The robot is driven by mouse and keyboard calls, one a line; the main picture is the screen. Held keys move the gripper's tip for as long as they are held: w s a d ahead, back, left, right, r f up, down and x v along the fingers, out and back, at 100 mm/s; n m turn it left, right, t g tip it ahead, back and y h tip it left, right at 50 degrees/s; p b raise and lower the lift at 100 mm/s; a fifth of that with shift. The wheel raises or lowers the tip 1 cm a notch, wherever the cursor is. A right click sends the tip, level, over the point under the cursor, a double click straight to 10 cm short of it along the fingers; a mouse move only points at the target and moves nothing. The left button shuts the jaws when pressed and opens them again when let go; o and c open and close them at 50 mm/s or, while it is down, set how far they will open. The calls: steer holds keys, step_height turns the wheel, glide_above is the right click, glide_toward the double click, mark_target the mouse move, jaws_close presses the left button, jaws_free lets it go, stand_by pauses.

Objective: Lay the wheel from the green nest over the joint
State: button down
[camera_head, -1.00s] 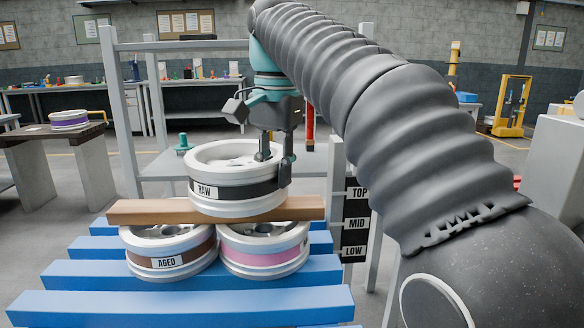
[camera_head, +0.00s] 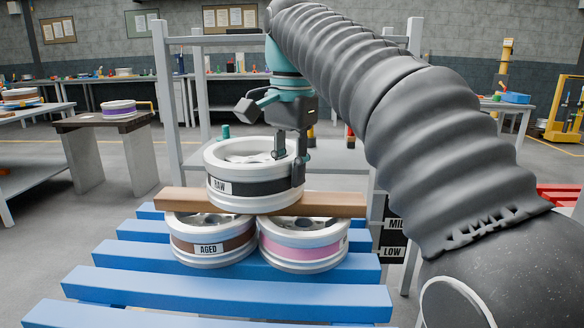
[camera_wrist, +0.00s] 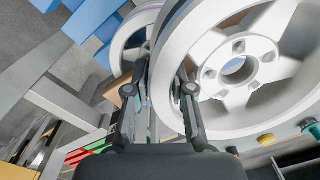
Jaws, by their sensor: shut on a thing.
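My gripper (camera_head: 290,164) is shut on the right rim of a white wheel (camera_head: 218,160) with a black band and a RAW label. One finger is inside the rim and one outside; the rim also runs between the fingers in the wrist view (camera_wrist: 162,88). The wheel lies flat at a brown wooden board (camera_head: 335,204), roughly above where two lower wheels meet. I cannot tell whether it touches the board. The lower left wheel (camera_head: 185,246) has a brown band and an AGED label; the lower right wheel (camera_head: 300,252) has a pink band. I cannot make out a green nest.
The lower wheels stand on a blue slatted pallet (camera_head: 220,293). A grey frame (camera_head: 163,100) rises behind. A level sign (camera_head: 394,241) stands to the right, partly hidden by my arm. A purple-banded wheel (camera_head: 118,109) sits on a table (camera_head: 75,123) at the left.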

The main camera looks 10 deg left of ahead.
steer(key=shift+f+b, duration=0.35)
steer(key=shift+f, duration=0.15)
stand_by(0.4)
steer(key=c, duration=0.9)
jaws_free()
steer(key=shift+f, duration=0.1)
steer(key=o, duration=0.5)
steer(key=shift+s+a+r+p, duration=0.2)
steer(key=shift+s+a+r, duration=0.1)
steer(key=shift+s+r, duration=0.2)
steer(key=shift+s+a+r+p, duration=0.25)
steer(key=shift+s+r, duration=0.1)
steer(key=shift+s, duration=0.15)
steer(key=shift+s+a, duration=1.1)
steer(key=shift+s, duration=0.9)
steer(key=shift+s+a, duration=1.15)
steer(key=shift+s, duration=0.85)
steer(key=shift+s+a, duration=1.1)
steer(key=shift+s, duration=0.9)
